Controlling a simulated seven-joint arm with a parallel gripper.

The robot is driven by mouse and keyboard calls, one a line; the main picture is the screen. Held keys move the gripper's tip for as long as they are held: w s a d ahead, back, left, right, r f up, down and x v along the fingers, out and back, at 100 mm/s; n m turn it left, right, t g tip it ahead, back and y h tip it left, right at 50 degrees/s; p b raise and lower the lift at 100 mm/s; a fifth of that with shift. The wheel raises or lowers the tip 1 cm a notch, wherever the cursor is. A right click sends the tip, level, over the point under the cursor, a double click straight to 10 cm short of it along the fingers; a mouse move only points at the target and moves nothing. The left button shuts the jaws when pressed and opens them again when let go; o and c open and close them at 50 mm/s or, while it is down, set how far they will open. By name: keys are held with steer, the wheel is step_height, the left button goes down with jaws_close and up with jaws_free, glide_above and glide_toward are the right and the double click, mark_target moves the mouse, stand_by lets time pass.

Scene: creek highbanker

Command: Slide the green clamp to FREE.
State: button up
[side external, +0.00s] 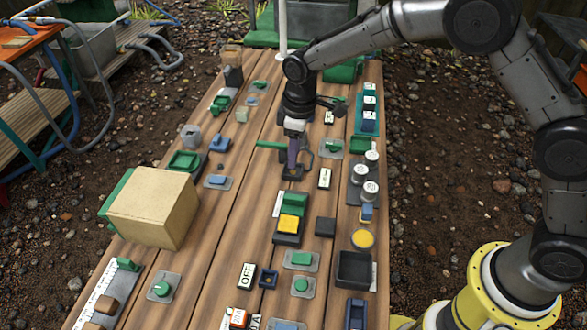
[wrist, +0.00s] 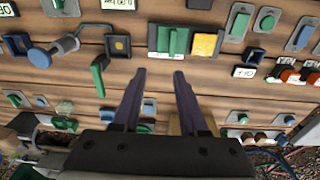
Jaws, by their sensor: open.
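No FREE label can be read, so I cannot tell for certain which green part is the clamp. A green block (side external: 295,203) sits beside a yellow pad on a dark base in the middle of the table, with a pale label strip along it. In the wrist view this green block (wrist: 172,40) lies ahead of my fingertips, with the yellow pad on its right. My gripper (side external: 292,168) points down over the planks, behind this block in the side view. In the wrist view its dark purple fingers (wrist: 158,75) are apart with nothing between them.
A green lever (wrist: 98,74) stands near the left finger. A large tan box (side external: 153,208) stands on the table's left. White round knobs (side external: 360,174) and a yellow disc (side external: 362,239) lie on the right. Many small switches crowd the planks, with bare wood between them.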

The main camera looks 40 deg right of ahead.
steer(key=g, duration=0.1)
glide_above(294, 197)
step_height(294, 197, down, 4)
steer(key=shift+a+f, duration=0.1)
steer(key=shift+f, duration=4.4)
jaws_close()
